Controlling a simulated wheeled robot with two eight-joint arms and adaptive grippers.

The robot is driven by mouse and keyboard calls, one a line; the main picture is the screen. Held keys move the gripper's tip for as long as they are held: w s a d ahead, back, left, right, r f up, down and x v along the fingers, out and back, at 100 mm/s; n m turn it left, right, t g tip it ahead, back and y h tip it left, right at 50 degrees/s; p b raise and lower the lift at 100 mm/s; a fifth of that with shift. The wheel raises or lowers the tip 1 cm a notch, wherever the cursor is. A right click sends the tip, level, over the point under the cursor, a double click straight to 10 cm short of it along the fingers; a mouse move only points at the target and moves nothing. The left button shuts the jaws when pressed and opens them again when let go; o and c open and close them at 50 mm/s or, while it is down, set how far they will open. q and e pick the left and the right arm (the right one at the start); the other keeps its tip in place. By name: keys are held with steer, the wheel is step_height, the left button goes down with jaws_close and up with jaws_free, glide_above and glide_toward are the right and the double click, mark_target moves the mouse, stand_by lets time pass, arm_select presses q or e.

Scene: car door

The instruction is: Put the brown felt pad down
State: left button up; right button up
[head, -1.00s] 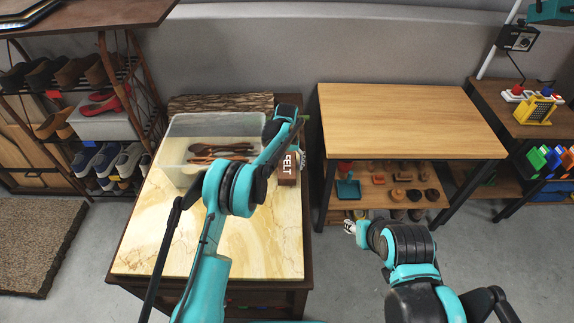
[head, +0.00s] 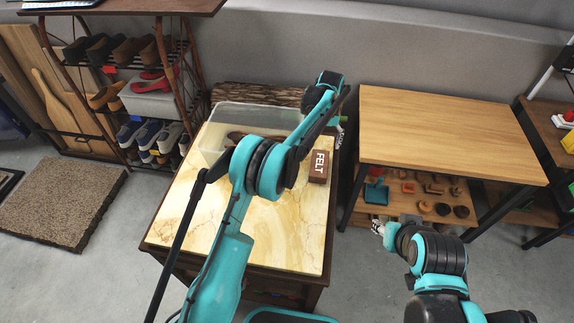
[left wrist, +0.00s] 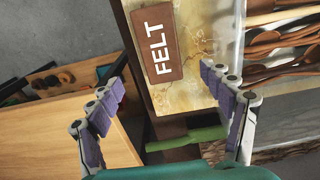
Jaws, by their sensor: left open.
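The brown felt pad (head: 319,166), a block with white FELT lettering, lies flat on the marble-topped table (head: 200,235), near its right edge. It also shows in the left wrist view (left wrist: 158,45), beyond my fingertips. My left gripper (head: 340,128) is above the table's back right edge, behind the pad in the head view.
A clear bin (head: 212,140) with wooden spoons (left wrist: 285,40) stands behind and left of the pad. A green bar (left wrist: 190,138) lies near the table's edge. A wooden table (head: 440,135) stands right, across a gap. The marble top's front is clear.

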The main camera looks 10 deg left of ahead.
arm_select(q)
steer(key=s+a+r+t, duration=0.2)
steer(key=s+a+r, duration=0.3)
steer(key=s+r, duration=0.3)
steer(key=s+a+r+t, duration=0.1)
steer(key=s+a+r, duration=0.5)
steer(key=r, duration=0.4)
steer(key=s+a+f+t, duration=0.2)
steer(key=s+a, duration=0.1)
steer(key=s, duration=0.8)
steer(key=s+a+f+t, duration=0.2)
steer(key=s+a, duration=0.1)
steer(key=s, duration=0.9)
steer(key=shift+s+a+f, duration=0.15)
steer(key=shift+a+f, duration=0.25)
